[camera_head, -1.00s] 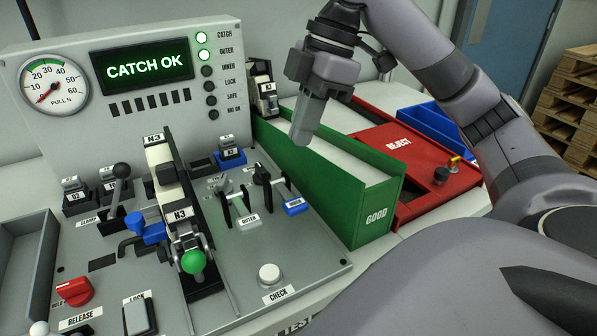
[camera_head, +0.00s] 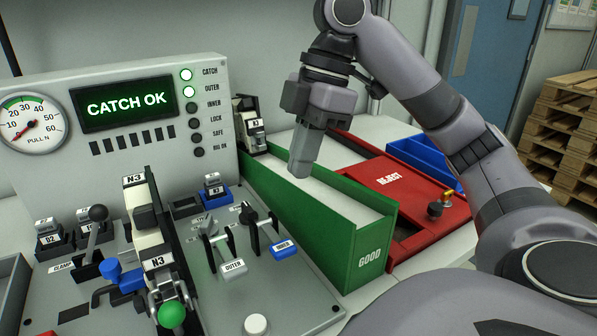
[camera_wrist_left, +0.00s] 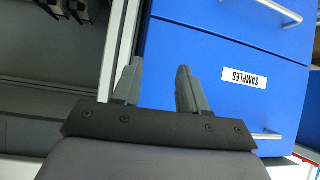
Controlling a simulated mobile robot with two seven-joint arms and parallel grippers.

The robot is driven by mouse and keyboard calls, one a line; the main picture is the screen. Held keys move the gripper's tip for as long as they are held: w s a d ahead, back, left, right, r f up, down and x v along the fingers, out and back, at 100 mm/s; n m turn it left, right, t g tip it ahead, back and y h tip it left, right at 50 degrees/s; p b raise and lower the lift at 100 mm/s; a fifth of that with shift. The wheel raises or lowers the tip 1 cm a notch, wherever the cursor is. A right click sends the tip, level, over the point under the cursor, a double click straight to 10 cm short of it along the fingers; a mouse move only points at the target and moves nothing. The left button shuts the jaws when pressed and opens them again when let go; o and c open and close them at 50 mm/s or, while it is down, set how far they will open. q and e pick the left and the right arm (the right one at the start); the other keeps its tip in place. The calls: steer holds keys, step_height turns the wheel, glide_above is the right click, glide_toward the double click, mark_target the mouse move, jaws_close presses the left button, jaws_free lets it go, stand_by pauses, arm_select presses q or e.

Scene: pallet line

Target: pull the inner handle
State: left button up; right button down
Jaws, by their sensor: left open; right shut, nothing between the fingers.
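The inner handle (camera_head: 284,249) has a blue grip marked INNER. It sits on black levers at the right of the grey panel, beside the white outer handle (camera_head: 233,268). My right gripper (camera_head: 300,170) is shut and empty. It points down over the green GOOD chute, up and to the right of the inner handle in the head view, and apart from it. My left gripper (camera_wrist_left: 157,78) shows only in the left wrist view, open and empty, in front of blue drawers (camera_wrist_left: 225,75) marked SAMPLES.
The display (camera_head: 127,103) reads CATCH OK; the CATCH and OUTER lamps are lit green. The green GOOD chute (camera_head: 372,255) borders the panel's right side. A red REJECT box (camera_head: 400,190) lies beyond it. A clamped N3 part with a green knob (camera_head: 171,315) stands left of the handles.

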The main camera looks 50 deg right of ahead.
steer(key=b, duration=0.5)
glide_toward(283, 247)
steer(key=x, duration=0.5)
steer(key=shift+a+f, duration=0.15)
steer(key=shift+a, duration=0.05)
steer(key=shift+f, duration=0.6)
